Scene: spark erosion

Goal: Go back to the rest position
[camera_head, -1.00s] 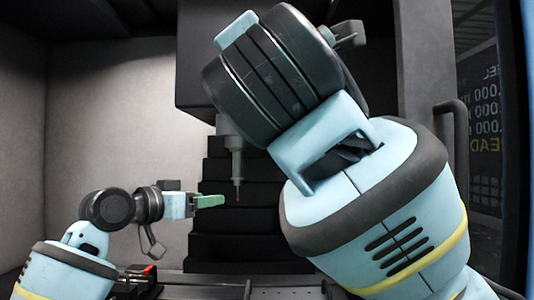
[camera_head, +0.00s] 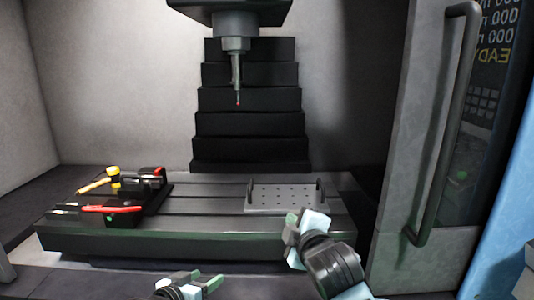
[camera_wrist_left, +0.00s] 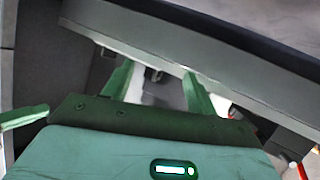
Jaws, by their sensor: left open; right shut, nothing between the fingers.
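My left gripper (camera_head: 197,281) is low at the bottom edge of the head view, in front of the machine table, with its green fingers apart and nothing between them. Its fingers also show in the left wrist view (camera_wrist_left: 157,85), just before a long grey edge. My right gripper (camera_head: 296,217) is shut and empty, in front of the perforated plate at the table's right end. Much of my left arm is outside the head view.
The machine table (camera_head: 215,218) carries a perforated plate (camera_head: 282,196) with two black handles, and a black vise (camera_head: 135,203) near a yellow hammer (camera_head: 97,183). A probe (camera_head: 236,75) hangs above. The door handle (camera_head: 442,130) stands at right.

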